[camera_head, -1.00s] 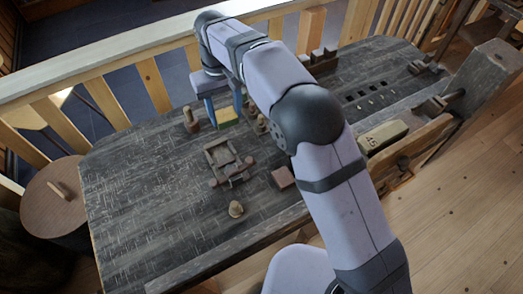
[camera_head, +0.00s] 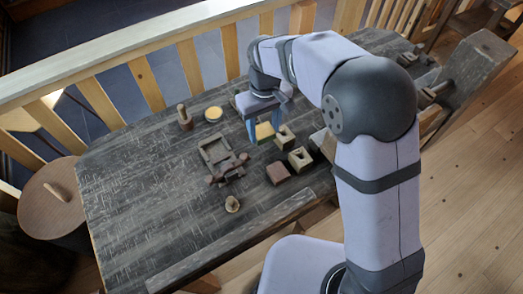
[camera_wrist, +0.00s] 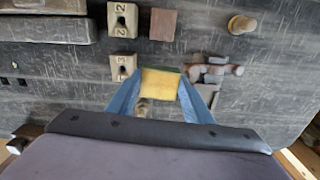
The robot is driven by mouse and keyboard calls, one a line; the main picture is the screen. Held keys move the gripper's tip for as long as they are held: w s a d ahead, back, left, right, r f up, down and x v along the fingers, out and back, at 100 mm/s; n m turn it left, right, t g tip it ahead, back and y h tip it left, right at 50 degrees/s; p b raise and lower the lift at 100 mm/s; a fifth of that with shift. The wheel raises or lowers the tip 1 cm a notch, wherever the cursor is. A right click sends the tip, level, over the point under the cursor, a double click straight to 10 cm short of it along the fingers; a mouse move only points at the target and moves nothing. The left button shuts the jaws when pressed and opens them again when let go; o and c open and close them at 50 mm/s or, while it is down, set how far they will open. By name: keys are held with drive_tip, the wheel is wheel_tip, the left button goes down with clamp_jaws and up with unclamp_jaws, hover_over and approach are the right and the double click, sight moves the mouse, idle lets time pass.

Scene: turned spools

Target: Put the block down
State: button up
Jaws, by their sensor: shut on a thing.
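My gripper (camera_head: 262,126) is shut on a yellow block (camera_head: 265,132), between its two blue fingers. In the wrist view the block (camera_wrist: 159,84) shows its yellow face and a green edge, with my fingers at both sides. It is close to the dark worktop (camera_head: 130,190), just left of a square cream block with a hole (camera_head: 285,136). I cannot tell whether it touches the worktop.
A second cream block (camera_head: 301,159) and a reddish-brown block (camera_head: 278,173) stand close by. A wooden clamp-like frame (camera_head: 219,154) lies to the left. A yellow-topped disc (camera_head: 213,114), a peg (camera_head: 184,118) and a small knob (camera_head: 232,204) stand around. The left worktop is clear.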

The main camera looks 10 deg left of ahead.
drive_tip(key=shift+w+a+n, duration=0.3)
drive_tip(key=shift+w+n, duration=0.1)
drive_tip(key=shift+w, duration=0.05)
drive_tip(key=shift+f+p, duration=1.4)
drive_tip(key=shift+f, duration=3.5)
drive_tip(key=shift+f, duration=0.1)
drive_tip(key=shift+f, duration=0.15)
drive_tip(key=o, duration=0.7)
drive_tip(key=shift+o, duration=0.2)
drive_tip(key=shift+r, duration=0.2)
wheel_tip(320, 180, up, 12)
drive_tip(key=b, duration=0.3)
